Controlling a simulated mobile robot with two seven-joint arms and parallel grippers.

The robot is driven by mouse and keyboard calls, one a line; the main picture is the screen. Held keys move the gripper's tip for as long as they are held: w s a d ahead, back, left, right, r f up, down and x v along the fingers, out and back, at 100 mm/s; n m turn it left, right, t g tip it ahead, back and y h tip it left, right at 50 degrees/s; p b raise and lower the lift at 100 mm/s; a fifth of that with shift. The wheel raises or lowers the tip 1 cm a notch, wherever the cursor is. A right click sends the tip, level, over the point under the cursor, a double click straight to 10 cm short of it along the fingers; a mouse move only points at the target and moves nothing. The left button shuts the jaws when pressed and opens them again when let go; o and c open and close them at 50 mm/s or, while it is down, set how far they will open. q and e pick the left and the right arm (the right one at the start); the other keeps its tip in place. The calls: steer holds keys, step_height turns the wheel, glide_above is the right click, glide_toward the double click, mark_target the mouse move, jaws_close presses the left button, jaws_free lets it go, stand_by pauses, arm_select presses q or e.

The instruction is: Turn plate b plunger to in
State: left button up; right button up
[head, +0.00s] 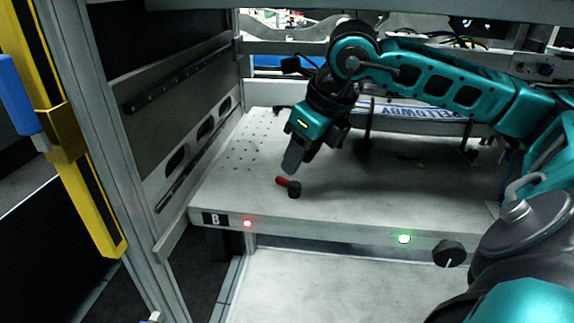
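Plate B (234,195) is a pale grey metal shelf with a black "B" label (215,219) on its front edge. A small plunger (293,188) with a red rod and a black knob end lies near the plate's front left. My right gripper (293,165) comes down from the upper right, its fingers just above the plunger and apparently apart from it. The fingers overlap in this view, so whether they are open is unclear. My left gripper is not in view.
Frame posts stand at left. Thin dark posts rise at the plate's back. Another pale surface (320,285) lies below.

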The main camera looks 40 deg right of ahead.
mark_target(283, 179)
steer(key=shift+w+a+r, duration=0.15)
steer(key=shift+w+a, duration=0.05)
steer(key=shift+w, duration=0.15)
steer(key=shift+w+a+f, duration=0.1)
steer(key=shift+w+f, duration=0.1)
steer(key=shift+f, duration=0.1)
steer(key=shift+b+x, duration=0.45)
steer(key=shift+x, duration=1.85)
jaws_close()
